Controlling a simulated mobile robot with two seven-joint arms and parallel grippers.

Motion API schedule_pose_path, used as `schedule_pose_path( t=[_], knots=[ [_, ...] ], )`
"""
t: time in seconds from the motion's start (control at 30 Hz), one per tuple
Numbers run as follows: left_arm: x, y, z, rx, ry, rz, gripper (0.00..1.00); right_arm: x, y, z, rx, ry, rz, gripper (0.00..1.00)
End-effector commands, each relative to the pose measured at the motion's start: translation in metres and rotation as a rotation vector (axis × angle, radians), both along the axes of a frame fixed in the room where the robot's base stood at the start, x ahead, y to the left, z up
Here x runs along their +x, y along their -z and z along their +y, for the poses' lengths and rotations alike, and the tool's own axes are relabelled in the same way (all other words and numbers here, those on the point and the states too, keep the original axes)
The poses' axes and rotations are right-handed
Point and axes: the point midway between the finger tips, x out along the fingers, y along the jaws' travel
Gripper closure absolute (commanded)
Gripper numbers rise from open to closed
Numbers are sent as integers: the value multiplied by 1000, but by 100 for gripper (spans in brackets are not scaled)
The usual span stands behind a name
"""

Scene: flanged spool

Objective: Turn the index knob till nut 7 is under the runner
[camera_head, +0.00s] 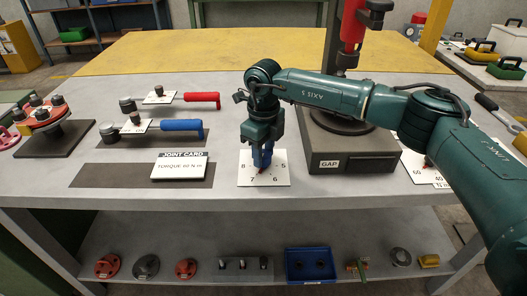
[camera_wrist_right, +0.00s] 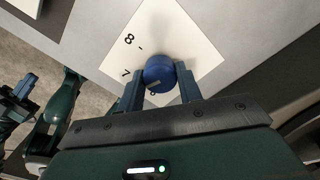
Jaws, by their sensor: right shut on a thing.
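The blue index knob (camera_wrist_right: 160,72) stands on a white dial card (camera_head: 279,180) on the bench. The card shows 8, 7, 6 and 5 in the head view. My right gripper (camera_head: 262,157) points down and is shut on the knob, with one finger on each side in the wrist view. A small red mark shows at the knob's near side, between 7 and 6. The red runner (camera_head: 353,25) rises at the back on its column. My arm hides what is below it, and I cannot read nut 7. A dark blue gripper, seemingly my left, shows at the wrist view's left edge (camera_wrist_right: 18,95); its jaws are unclear.
The GAP block (camera_head: 350,164) stands right of the card, under my arm. A flanged part with nuts (camera_head: 45,115), red- and blue-handled tools (camera_head: 200,97) and a joint card (camera_head: 180,166) lie to the left. The bench front near the card is clear.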

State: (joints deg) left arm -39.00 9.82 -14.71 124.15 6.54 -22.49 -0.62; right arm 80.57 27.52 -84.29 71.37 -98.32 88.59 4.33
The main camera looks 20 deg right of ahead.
Motion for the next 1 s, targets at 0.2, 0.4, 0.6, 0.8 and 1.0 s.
schedule_pose_path(
  t=[0.2, 0.4, 0.6, 0.8, 1.0],
  knots=[
    [0, 0, 0, -1, -1, -1, 100, 1, -1, 0, -1, 111, -2, 88],
    [0, 0, 0, -2, -1, 0, 100, 1, -1, 0, 0, 164, -3, 88],
    [0, 0, 0, -2, 0, 0, 100, 1, -1, 0, 0, 181, -3, 88],
    [0, 0, 0, -2, 0, 0, 100, 1, -1, 0, 0, 181, -4, 88],
    [0, 0, -1, -2, 0, 0, 100, 1, -1, 0, 0, 180, -3, 58]
  ],
)
